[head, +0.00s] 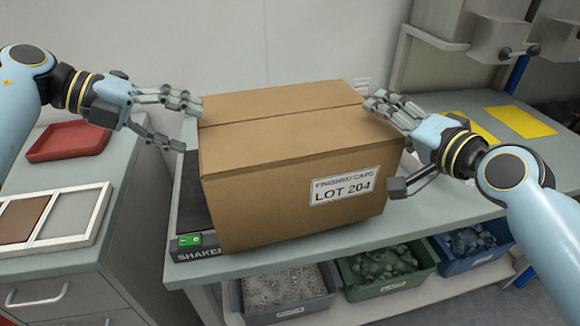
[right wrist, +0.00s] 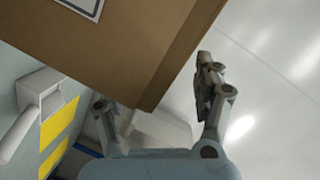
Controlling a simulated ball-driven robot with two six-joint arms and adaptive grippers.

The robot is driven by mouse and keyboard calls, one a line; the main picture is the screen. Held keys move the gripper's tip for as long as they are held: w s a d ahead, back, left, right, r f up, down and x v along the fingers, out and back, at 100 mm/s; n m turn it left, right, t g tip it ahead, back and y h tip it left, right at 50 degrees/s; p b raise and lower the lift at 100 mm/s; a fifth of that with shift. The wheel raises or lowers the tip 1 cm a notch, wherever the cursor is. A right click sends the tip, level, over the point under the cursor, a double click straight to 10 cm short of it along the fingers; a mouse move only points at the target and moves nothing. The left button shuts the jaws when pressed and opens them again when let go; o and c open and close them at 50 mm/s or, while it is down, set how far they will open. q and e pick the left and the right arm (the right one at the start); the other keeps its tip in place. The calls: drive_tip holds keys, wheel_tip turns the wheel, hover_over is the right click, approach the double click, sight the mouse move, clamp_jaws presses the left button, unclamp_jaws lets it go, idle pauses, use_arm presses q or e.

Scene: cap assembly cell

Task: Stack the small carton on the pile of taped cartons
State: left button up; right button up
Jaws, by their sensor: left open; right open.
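One brown carton (head: 290,165) with a white "FINISHED CAPS LOT 204" label stands upright in the middle of the head view. Its top is closed. In the right wrist view, part of its side (right wrist: 120,50) fills the upper left. My left gripper (head: 190,125) is open at the carton's left side, with its upper fingers by the top left edge. My right gripper (head: 385,145) is open at the carton's right side. Its fingers (right wrist: 156,85) lie around a corner of the carton in the right wrist view. I cannot tell whether either gripper touches the carton. No separate pile of taped cartons shows.
The carton hides most of a dark shaker (head: 190,245) on the grey bench (head: 445,205). Grey, green and blue bins (head: 290,312) stand below. A red tray (head: 68,141) and a framed tray (head: 98,225) lie on the left cabinet. Yellow sheets (head: 520,121) lie at back right.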

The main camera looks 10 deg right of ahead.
drive_tip(key=shift+x, duration=1.1)
use_arm(q)
drive_tip(key=shift+x, duration=1)
